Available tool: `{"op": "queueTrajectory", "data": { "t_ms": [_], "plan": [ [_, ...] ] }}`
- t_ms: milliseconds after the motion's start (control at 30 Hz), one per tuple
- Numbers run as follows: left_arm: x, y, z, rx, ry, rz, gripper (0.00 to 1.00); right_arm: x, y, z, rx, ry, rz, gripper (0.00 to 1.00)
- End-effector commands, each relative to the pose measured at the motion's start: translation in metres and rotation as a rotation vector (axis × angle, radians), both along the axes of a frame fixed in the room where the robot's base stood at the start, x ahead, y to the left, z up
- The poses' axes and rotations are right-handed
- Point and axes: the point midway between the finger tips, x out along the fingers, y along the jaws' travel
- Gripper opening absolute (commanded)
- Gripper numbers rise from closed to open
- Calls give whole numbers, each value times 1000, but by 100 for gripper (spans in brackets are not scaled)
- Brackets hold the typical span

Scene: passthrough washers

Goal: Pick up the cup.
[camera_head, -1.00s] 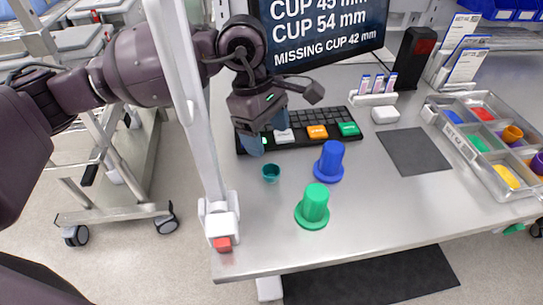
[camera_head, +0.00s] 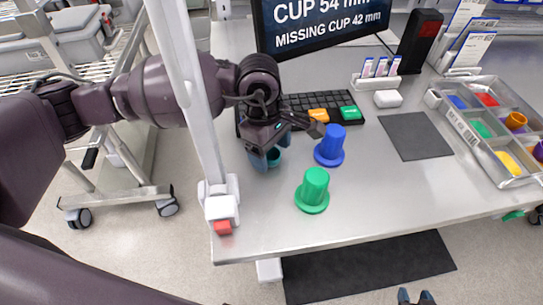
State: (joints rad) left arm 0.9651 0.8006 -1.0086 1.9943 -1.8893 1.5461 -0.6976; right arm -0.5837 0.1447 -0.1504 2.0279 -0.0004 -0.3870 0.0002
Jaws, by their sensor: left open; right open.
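A small teal cup (camera_head: 274,158) stands on the metal table, partly hidden by my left gripper (camera_head: 269,153). The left gripper points down with its bluish fingers open at the cup, one finger in front of its left side. I cannot tell whether the fingers touch it. My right gripper (camera_head: 416,297) shows only its fingertips at the bottom edge, open and empty, away from the cup.
A blue flanged piece (camera_head: 332,146) and a green flanged piece (camera_head: 313,191) stand right of the cup. A keyboard (camera_head: 340,100) lies behind, and a white upright post (camera_head: 188,95) rises at left. A sorting tray (camera_head: 470,148) and dark mat (camera_head: 415,137) are at right.

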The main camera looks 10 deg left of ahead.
Motion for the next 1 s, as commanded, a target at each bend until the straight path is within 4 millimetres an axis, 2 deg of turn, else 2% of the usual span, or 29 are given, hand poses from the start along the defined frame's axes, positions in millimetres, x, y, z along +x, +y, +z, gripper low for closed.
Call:
{"op": "queueTrajectory", "data": {
  "t_ms": [133, 400, 733, 767, 1000],
  "plan": [
    [-1, -1, -13, 0, 1, 1, 73, 0, 0, -1, 0, 1, 0, 43],
    [-1, -2, -15, 1, 0, 1, 73, 0, 0, 0, 1, 0, 1, 43],
    [-1, -2, -15, 0, 0, 1, 22, 1, 0, 0, 0, -1, 0, 43],
    [-1, -2, -15, 0, 0, 1, 20, 1, 0, 0, 0, -1, 0, 43],
    [-1, -2, -13, 0, -1, 1, 20, 1, 0, 0, 0, -2, 0, 43]
  ]
}}
